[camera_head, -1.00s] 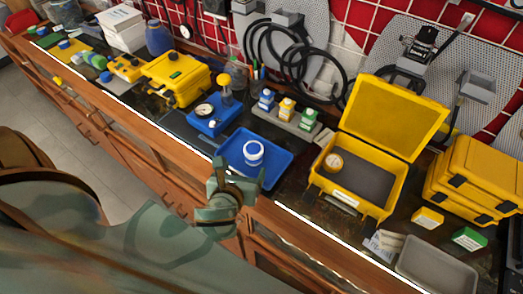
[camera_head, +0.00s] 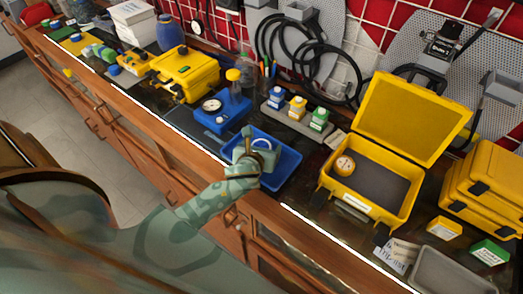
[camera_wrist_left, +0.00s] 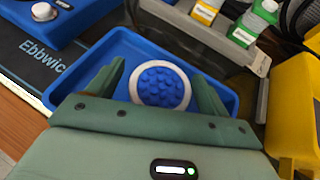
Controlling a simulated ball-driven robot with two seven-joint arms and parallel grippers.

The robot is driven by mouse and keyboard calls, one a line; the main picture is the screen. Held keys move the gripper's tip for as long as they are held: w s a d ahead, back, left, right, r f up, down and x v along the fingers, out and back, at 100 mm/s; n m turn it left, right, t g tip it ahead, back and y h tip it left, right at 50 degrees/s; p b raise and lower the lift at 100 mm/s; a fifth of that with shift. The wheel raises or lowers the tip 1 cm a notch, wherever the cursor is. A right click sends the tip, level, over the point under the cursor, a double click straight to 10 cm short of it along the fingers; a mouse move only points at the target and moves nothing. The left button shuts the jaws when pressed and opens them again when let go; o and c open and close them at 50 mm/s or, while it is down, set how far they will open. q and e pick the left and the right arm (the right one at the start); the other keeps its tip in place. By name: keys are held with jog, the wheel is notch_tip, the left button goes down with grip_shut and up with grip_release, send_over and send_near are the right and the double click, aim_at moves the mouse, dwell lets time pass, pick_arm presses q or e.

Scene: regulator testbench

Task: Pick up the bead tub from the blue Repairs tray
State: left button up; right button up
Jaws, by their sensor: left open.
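The bead tub, a round white tub with a blue bumpy top (camera_wrist_left: 160,86), stands in the blue tray (camera_wrist_left: 118,40) in the left wrist view. In the head view the tub (camera_head: 262,143) is mostly hidden behind my left gripper (camera_head: 256,147), and the blue tray (camera_head: 290,158) shows around it. In the left wrist view my left gripper (camera_wrist_left: 162,85) is open, with one finger on each side of the tub. Small gaps show between the fingers and the tub. I cannot tell how far above the tray floor the fingertips are. My right gripper is not in view.
A rack of small bottles (camera_head: 297,112) stands behind. A grey tray (camera_head: 452,272) lies at the front right.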

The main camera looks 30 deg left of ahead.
pick_arm(q)
jog(key=shift+w+a+f, duration=0.15)
jog(key=shift+w+f, duration=0.05)
jog(key=shift+w, duration=0.2)
jog(key=c, duration=1.1)
